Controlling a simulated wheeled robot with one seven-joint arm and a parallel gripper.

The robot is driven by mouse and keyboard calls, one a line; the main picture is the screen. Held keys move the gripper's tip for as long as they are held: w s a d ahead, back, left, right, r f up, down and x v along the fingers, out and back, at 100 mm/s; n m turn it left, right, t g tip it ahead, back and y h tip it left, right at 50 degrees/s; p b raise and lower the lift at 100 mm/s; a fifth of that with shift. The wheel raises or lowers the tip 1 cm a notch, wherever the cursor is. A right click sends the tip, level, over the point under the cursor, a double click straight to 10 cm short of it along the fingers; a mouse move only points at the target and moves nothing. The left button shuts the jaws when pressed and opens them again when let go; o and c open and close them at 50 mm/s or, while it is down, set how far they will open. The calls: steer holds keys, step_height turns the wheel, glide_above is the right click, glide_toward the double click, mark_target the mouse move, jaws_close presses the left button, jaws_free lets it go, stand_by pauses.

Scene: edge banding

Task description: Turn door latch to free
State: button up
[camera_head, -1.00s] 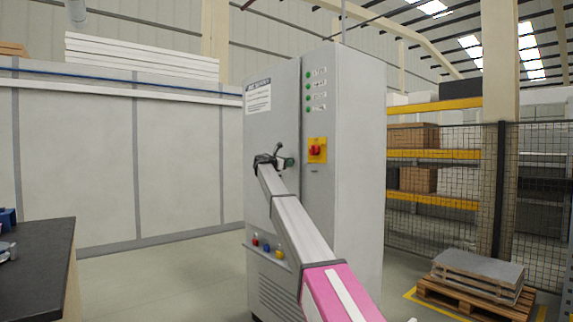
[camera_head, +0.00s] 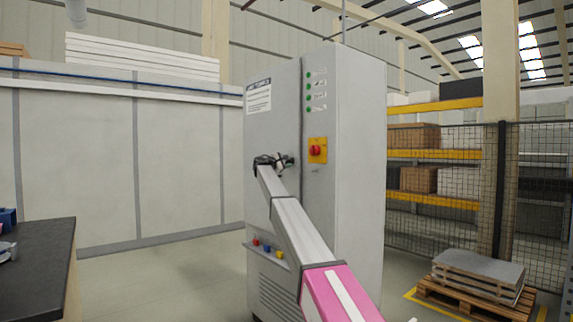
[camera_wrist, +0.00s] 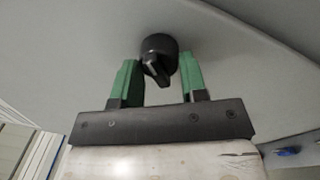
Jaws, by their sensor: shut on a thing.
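The door latch (camera_wrist: 157,58) is a black round knob with a raised grip bar on the grey cabinet door. In the wrist view it lies between the two green fingers of my gripper (camera_wrist: 160,68), and its bar is tilted. My gripper (camera_head: 283,162) is shut on the latch at the cabinet front. Exact finger contact is hard to see, and in the head view my gripper and arm hide the latch.
The tall grey cabinet (camera_head: 350,210) carries a red switch on a yellow plate (camera_head: 317,151), right of my gripper. A dark-topped bench (camera_head: 40,250) stands at the left. A pallet with grey sheets (camera_head: 475,275) lies at the right. The floor left of the cabinet is open.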

steer(key=shift+m+g+h, duration=0.4)
steer(key=shift+m, duration=4.1)
steer(key=o, duration=0.9)
steer(key=shift+r, duration=0.1)
steer(key=v, duration=1)
steer(key=shift+s+a, duration=0.25)
steer(key=shift+a, duration=0.05)
